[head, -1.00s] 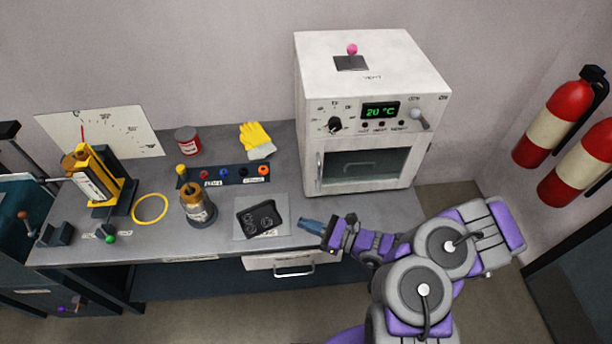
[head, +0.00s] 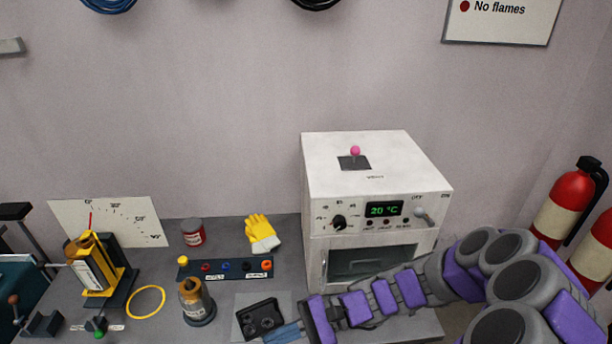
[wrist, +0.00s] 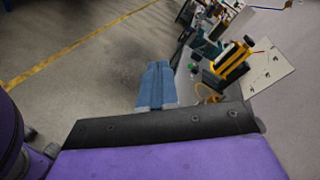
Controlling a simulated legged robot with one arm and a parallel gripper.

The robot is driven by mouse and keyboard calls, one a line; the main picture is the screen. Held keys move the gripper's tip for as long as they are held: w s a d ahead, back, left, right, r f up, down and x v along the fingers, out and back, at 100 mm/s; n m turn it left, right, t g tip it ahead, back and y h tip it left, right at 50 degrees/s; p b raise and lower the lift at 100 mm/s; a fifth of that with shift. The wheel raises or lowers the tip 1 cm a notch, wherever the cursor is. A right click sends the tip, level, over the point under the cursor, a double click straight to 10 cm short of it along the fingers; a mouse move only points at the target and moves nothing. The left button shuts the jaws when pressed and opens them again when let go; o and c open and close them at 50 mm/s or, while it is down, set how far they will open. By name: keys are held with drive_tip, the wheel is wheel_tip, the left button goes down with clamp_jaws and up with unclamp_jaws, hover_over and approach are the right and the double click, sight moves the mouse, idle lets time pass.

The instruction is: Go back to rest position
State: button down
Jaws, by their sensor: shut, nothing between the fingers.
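My gripper (head: 287,332) is at the front of the bench in the head view, pointing left, just right of the black tray-like device and in front of the white oven. Its blue fingers also show in the wrist view (wrist: 157,85), closed together with nothing between them. They point out over bare floor beside the bench. My purple and grey arm reaches in from the right and covers part of the oven's lower front.
The white oven (head: 375,165) reads 20 °C. On the bench are a black device (head: 260,318), a brown bottle (head: 193,297), a yellow ring (head: 146,302), a yellow-framed stand (head: 90,262), a red can (head: 192,233) and a yellow glove (head: 260,232). Fire extinguishers (head: 565,205) hang at right.

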drive_tip(key=s+d+r+n+h, duration=0.3)
drive_tip(key=s+d+n+h, duration=0.25)
drive_tip(key=s+h, duration=0.35)
drive_tip(key=s+d+r+n+t+h, duration=0.1)
drive_tip(key=s+d+r+t+h, duration=0.2)
drive_tip(key=d, duration=1.1)
drive_tip(key=s+h, duration=0.3)
drive_tip(key=s, duration=0.2)
drive_tip(key=shift+r+n, duration=0.25)
drive_tip(key=shift+n, duration=0.1)
drive_tip(key=shift+d, duration=0.1)
